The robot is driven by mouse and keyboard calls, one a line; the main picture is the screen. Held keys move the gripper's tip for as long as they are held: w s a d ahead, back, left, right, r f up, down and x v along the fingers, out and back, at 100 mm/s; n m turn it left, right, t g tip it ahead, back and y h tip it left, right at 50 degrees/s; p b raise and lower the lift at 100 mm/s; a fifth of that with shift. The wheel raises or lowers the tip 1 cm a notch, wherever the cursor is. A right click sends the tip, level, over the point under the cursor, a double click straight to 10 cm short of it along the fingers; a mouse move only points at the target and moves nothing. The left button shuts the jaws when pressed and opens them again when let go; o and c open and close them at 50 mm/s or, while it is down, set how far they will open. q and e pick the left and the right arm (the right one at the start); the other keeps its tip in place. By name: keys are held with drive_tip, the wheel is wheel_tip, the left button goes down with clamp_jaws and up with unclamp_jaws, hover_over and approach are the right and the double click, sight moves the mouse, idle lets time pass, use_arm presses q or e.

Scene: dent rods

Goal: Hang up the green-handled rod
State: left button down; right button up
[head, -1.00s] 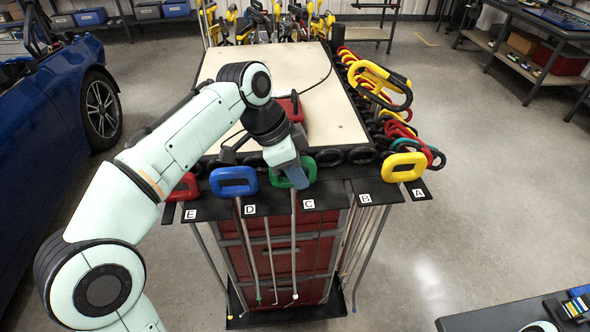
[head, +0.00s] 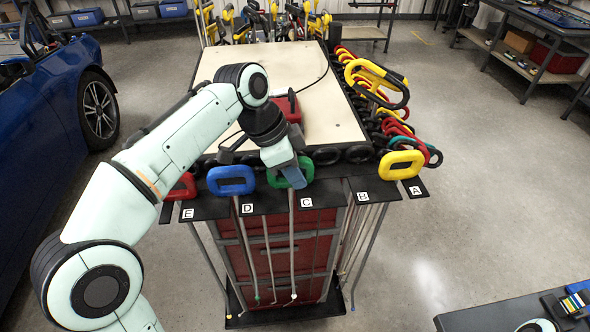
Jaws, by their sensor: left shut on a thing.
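The green-handled rod (head: 308,169) is at the front edge of the cart, at the slot labelled C. Its thin shaft hangs down in front of the red drawers. My left gripper (head: 288,177) is shut on the green handle and covers its middle. The black holder plate (head: 330,192) carries labels E, D, C, B and A from left to right. I cannot tell whether the rod rests in its slot. My right gripper is not in view.
A blue-handled rod (head: 231,180) hangs at D and a red handle (head: 183,187) at E. A yellow handle (head: 401,164) is near A. Slot B shows no handle. More rods crowd the cart's right side. A red box (head: 291,106) sits on the wooden top.

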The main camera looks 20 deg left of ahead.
use_arm(q)
drive_tip(key=shift+f, duration=0.3)
idle(0.7)
drive_tip(key=shift+c, duration=2)
unclamp_jaws()
drive_tip(key=shift+s, duration=0.1)
drive_tip(key=shift+d, duration=0.1)
drive_tip(key=shift+r, duration=0.1)
